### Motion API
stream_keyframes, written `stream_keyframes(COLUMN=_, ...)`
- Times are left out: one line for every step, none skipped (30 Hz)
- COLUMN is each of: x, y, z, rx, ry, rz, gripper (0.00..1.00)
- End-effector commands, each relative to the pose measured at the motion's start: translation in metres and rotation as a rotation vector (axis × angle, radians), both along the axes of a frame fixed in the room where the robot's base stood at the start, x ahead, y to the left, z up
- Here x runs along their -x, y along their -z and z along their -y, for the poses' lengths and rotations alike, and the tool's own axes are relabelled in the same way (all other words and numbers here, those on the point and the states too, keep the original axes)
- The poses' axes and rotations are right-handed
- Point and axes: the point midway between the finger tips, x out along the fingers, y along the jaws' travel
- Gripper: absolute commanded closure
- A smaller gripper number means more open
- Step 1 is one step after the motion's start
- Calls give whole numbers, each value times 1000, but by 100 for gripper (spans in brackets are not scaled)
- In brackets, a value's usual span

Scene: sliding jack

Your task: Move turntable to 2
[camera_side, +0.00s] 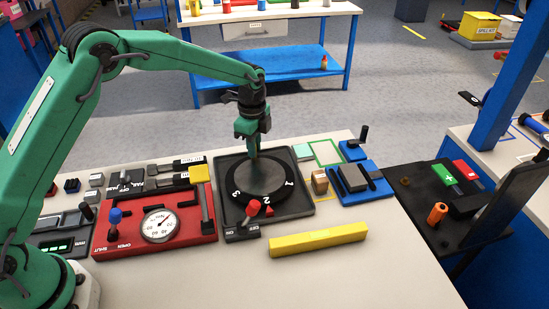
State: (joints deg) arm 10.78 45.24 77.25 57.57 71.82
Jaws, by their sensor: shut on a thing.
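The turntable (275,205) is a round dark disc with a grey middle and white numbers on its rim, set in a square dark base (297,207). The number 2 shows at the front of the rim beside a red marker (269,211). The 1 is at the right and the 3 at the left. My gripper (255,154) points down over the far part of the disc. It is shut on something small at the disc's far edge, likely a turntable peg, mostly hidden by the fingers.
A red-knobbed ON/OFF lever (252,208) stands at the base's front. A red panel with a gauge (158,225) is to the left. A yellow bar (318,239) lies in front. A wooden block (320,182) and a blue fixture (358,182) are to the right.

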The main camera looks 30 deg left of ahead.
Motion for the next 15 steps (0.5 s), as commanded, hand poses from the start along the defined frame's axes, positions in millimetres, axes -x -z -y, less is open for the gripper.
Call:
stream_keyframes(x=-1, y=-2, z=1, rx=1, ry=-2, rz=6, gripper=100)
stream_keyframes(x=-2, y=-2, z=1, rx=1, ry=-2, rz=6, gripper=100)
stream_keyframes(x=-2, y=-2, z=0, rx=1, ry=-2, rz=6, gripper=80)
stream_keyframes(x=-1, y=-2, z=0, rx=1, ry=-2, rz=6, gripper=74)
stream_keyframes(x=-1, y=-2, z=0, rx=1, ry=-2, rz=6, gripper=68)
stream_keyframes(x=-1, y=-1, z=0, rx=1, ry=-2, rz=5, gripper=62)
stream_keyframes(x=-1, y=-1, z=0, rx=0, ry=-2, rz=5, gripper=62)
stream_keyframes(x=-1, y=-1, z=0, rx=0, ry=-2, rz=4, gripper=62)
stream_keyframes(x=-1, y=-1, z=0, rx=0, ry=-1, rz=4, gripper=62)
stream_keyframes(x=-1, y=-1, z=0, rx=1, ry=-1, rz=3, gripper=62)
stream_keyframes(x=-1, y=-1, z=0, rx=1, ry=-1, rz=3, gripper=62)
stream_keyframes(x=-1, y=-1, z=0, rx=1, ry=-1, rz=3, gripper=62)
stream_keyframes(x=-1, y=-1, z=0, rx=1, ry=-1, rz=2, gripper=62)
stream_keyframes(x=-1, y=-1, z=0, rx=1, ry=-1, rz=2, gripper=62)
stream_keyframes(x=0, y=-1, z=0, rx=1, ry=-1, rz=2, gripper=62)
